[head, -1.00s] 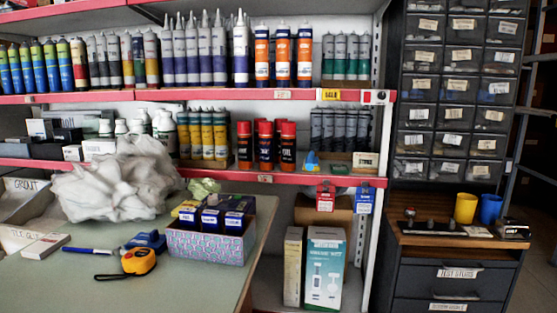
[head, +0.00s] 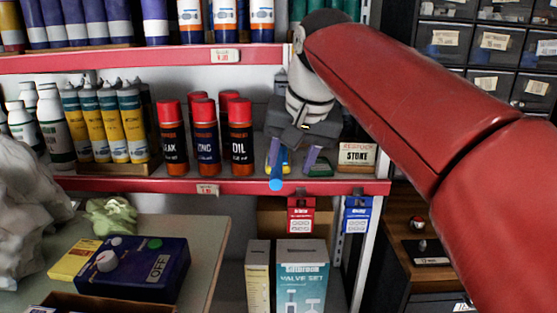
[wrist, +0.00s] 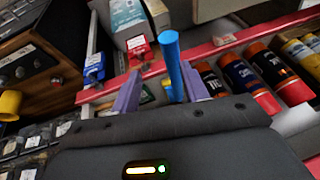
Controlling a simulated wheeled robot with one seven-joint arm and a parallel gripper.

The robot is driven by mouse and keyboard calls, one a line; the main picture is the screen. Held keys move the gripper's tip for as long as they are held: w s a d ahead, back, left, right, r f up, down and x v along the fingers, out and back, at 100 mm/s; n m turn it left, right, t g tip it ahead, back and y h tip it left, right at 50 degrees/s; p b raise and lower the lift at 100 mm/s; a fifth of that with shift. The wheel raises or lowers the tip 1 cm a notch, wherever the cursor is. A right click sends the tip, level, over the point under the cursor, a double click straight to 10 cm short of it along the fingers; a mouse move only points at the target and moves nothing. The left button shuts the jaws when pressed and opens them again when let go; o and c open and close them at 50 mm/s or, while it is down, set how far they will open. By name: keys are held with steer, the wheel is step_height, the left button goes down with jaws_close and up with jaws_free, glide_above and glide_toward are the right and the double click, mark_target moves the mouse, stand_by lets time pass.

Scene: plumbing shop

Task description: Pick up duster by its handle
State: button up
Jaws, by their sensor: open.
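The duster shows mainly by its round blue handle (head: 276,180), which sticks out past the front edge of the middle shelf. The rest of it is mostly hidden behind my gripper. In the wrist view the blue handle (wrist: 171,65) stands between my two purple fingers, closer to the right one. My gripper (head: 294,160) is open at the shelf front, and its fingers also show spread in the wrist view (wrist: 161,92). I cannot tell whether either finger touches the handle.
Red-capped cans (head: 204,137) stand left of my gripper on the red-edged shelf (head: 120,184). A small label box (head: 357,154) is just right. Red (head: 301,215) and blue tags hang below. Cartons (head: 301,275) stand underneath. A switch box (head: 130,270) sits on the counter.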

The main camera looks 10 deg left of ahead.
mark_target(278, 165)
steer(key=shift+w+a+r, duration=0.1)
steer(key=shift+w+a, duration=0.1)
steer(key=shift+a, duration=0.25)
steer(key=shift+w+a+r, duration=0.1)
steer(key=shift+w+a, duration=0.1)
steer(key=shift+a, duration=0.2)
steer(key=shift+w+a+f, duration=0.2)
steer(key=shift+a+f, duration=0.05)
steer(key=x, duration=0.4)
steer(key=b+x, duration=0.1)
steer(key=x, duration=0.2)
steer(key=shift+w+r, duration=0.1)
steer(key=shift+w, duration=0.15)
jaws_close()
